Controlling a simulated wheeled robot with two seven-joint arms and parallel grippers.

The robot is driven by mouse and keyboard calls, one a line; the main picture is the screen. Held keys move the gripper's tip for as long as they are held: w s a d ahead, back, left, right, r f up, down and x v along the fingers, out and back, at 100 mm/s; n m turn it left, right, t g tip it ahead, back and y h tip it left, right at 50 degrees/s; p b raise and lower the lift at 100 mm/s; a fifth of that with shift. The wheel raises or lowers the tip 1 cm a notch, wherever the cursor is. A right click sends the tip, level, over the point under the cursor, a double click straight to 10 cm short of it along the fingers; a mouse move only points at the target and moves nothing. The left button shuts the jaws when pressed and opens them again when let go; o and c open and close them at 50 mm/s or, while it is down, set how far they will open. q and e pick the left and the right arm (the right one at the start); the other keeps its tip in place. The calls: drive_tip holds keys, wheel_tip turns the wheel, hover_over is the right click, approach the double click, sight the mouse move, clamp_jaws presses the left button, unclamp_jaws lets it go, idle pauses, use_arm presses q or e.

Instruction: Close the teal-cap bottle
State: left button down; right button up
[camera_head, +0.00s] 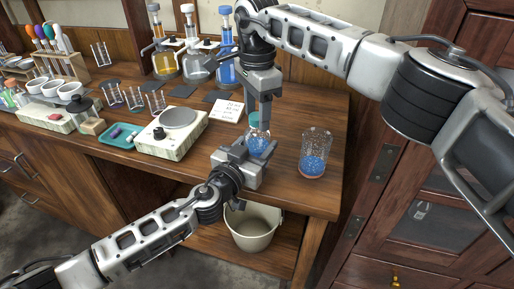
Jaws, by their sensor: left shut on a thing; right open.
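The teal-cap bottle (258,142) is a small clear vessel with blue contents, near the front right of the wooden bench. My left gripper (246,152) is shut on the bottle from the front left. The teal cap (254,118) shows at the top of the bottle, directly below my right gripper. My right gripper (264,112) points straight down over the bottle, its fingers open around or just beside the cap. The fingers partly hide the cap, so I cannot tell how it sits on the neck.
A glass beaker with blue granules (313,165) stands right of the bottle. A white scale (172,135), a teal tray (121,135) and a written card (227,110) lie left. Flasks (197,65) stand behind. A bucket (252,228) sits below the bench's front edge.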

drive_tip(key=c, duration=1)
drive_tip(key=m, duration=2.1)
drive_tip(key=o, duration=1.1)
drive_tip(key=shift+o, duration=0.2)
wheel_tip(320, 180, up, 12)
